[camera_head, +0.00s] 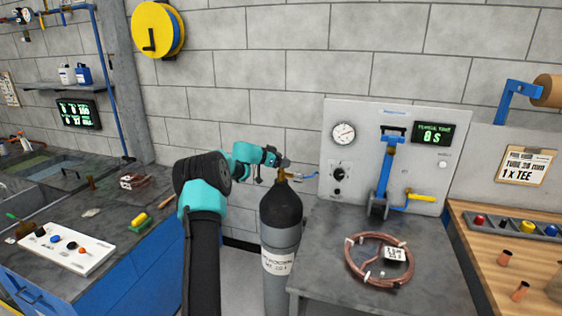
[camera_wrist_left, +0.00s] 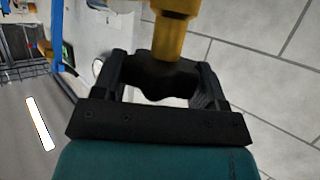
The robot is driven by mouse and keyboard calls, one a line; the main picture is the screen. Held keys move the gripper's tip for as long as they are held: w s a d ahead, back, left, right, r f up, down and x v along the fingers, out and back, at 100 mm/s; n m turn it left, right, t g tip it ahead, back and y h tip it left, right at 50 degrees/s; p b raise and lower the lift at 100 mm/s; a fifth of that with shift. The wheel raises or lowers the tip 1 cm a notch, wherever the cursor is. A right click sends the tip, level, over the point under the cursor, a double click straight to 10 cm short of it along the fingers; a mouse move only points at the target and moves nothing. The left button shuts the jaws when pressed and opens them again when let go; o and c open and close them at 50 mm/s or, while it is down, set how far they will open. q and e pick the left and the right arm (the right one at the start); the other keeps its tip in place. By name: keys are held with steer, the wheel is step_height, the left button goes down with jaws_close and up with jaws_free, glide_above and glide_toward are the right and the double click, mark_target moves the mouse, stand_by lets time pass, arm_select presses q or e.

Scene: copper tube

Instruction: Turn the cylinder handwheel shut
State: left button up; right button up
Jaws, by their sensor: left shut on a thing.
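The gas cylinder (camera_head: 281,212) stands upright between the two benches, dark on top and grey below, with a label on its side. Its brass valve (camera_head: 283,176) sits on top and also shows in the wrist view (camera_wrist_left: 174,38). The handwheel (camera_wrist_left: 160,82) is black and lobed, at the end of the brass stem. My left gripper (camera_head: 284,162) reaches the valve from the left. In the wrist view its fingers (camera_wrist_left: 160,75) are on both sides of the handwheel, shut on it. In the head view the handwheel is too small to make out. My right gripper is not in view.
A grey bench (camera_head: 330,225) stands right of the cylinder with a copper coil (camera_head: 352,262) and an upright panel (camera_head: 364,120) with a gauge (camera_head: 343,133). A blue hose end (camera_head: 305,177) lies beside the valve. The left bench (camera_head: 120,215) holds a white board (camera_head: 68,248).

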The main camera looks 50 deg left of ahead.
arm_select(q)
steer(key=shift+h, duration=0.3)
steer(key=o, duration=0.9)
steer(key=shift+o, duration=0.2)
steer(key=v, duration=1.7)
steer(key=shift+s+r, duration=0.2)
steer(key=shift+w+d, duration=0.1)
steer(key=shift+w, duration=0.05)
